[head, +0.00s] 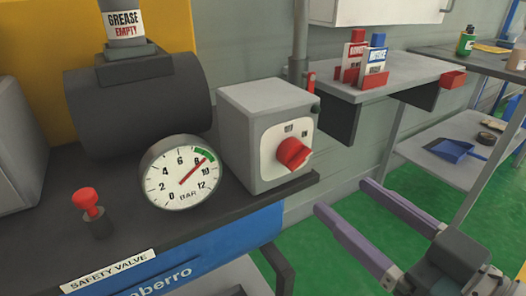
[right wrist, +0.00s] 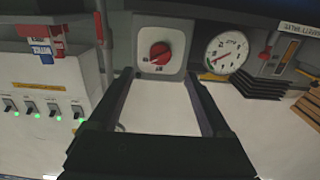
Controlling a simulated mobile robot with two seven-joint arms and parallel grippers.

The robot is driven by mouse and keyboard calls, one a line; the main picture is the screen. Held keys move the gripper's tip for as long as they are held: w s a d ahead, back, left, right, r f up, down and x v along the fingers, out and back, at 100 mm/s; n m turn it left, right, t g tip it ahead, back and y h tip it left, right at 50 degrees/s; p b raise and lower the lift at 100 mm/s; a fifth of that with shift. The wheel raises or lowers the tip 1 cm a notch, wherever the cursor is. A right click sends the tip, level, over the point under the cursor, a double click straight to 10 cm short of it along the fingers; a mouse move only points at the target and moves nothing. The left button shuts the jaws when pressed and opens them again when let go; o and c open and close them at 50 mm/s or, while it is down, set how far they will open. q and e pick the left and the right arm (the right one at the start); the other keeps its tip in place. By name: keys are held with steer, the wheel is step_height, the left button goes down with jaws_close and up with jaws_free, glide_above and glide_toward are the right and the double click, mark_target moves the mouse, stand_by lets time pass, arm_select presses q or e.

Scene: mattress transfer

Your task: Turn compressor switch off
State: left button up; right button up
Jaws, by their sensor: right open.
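The compressor switch is a red rotary knob (head: 292,153) on a white plate on the front of a grey box (head: 262,110). The knob looks turned at a slant in the head view. My right gripper (head: 343,196) is open and empty, to the right of and below the knob, apart from it. In the right wrist view, the knob (right wrist: 160,53) shows beyond and between the two spread fingertips (right wrist: 158,75). My left gripper is not in view.
A pressure gauge (head: 181,173) sits left of the box, its needle near 9–10. A red safety valve knob (head: 86,199) stands further left. Green floor is open below.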

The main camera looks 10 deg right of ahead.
mark_target(302, 162)
steer(key=b+x, duration=0.1)
steer(key=x, duration=0.8)
steer(key=shift+w+a, duration=0.2)
steer(key=shift+w, duration=0.15)
steer(key=shift+c, duration=0.4)
jaws_close()
